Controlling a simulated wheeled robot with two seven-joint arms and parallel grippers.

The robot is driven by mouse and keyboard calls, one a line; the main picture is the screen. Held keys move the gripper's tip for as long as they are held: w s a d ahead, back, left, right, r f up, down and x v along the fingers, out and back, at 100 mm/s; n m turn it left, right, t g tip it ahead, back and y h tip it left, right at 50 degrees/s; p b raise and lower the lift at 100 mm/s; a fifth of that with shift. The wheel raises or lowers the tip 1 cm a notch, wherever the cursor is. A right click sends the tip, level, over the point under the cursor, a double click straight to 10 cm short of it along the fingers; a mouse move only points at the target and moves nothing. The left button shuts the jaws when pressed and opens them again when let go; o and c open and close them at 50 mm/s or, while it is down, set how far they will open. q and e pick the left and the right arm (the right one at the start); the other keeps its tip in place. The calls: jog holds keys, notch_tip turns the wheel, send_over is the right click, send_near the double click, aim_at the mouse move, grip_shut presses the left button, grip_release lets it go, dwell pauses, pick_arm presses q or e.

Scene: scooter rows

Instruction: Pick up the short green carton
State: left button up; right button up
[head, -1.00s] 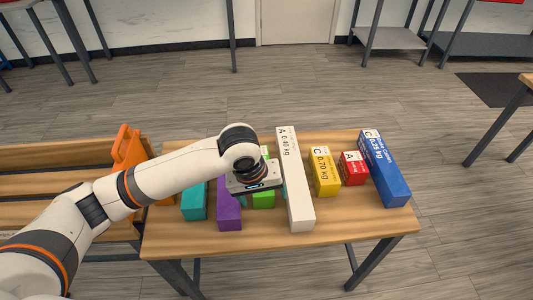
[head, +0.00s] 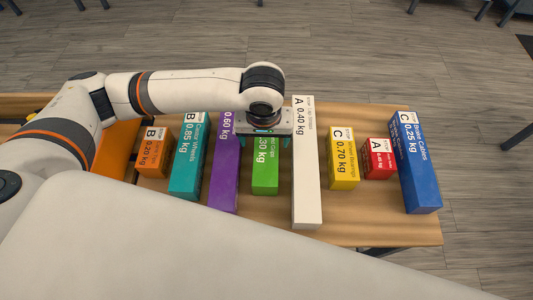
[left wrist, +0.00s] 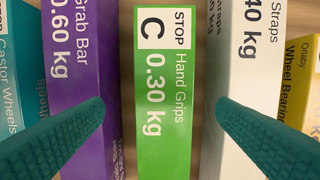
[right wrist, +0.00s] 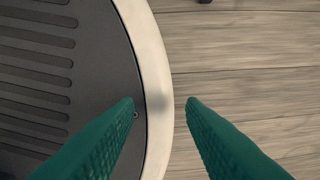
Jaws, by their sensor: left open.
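The short green carton (head: 265,172) lies on the wooden table between the long purple carton and the long white carton. In the left wrist view the green carton (left wrist: 164,90) is centred, its label reading C, Hand Grips, 0.30 kg. My left gripper (head: 264,139) is open above its far part, which the gripper hides in the head view. In the left wrist view the teal fingers (left wrist: 160,107) stand on either side of the green carton, overlapping the purple and white cartons. My right gripper (right wrist: 161,102) shows two separated fingers with nothing between them.
The purple carton (head: 223,180) and white carton (head: 306,170) stand close on both sides. Teal (head: 188,163), orange (head: 152,157), yellow (head: 343,160), red (head: 378,160) and blue (head: 416,165) cartons share the table (head: 370,215). In the right wrist view, floor (right wrist: 250,60) lies right of my base.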

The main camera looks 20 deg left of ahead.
aim_at(266, 149)
pick_arm(q)
jog(key=f, duration=0.2)
jog(key=f+b, duration=0.1)
jog(key=f, duration=0.2)
jog(key=shift+w+d+f, duration=0.15)
jog(key=shift+d+f, duration=0.05)
jog(key=shift+f, duration=0.15)
jog(key=shift+c, duration=0.3)
jog(key=shift+r, duration=0.1)
jog(key=c, duration=1.2)
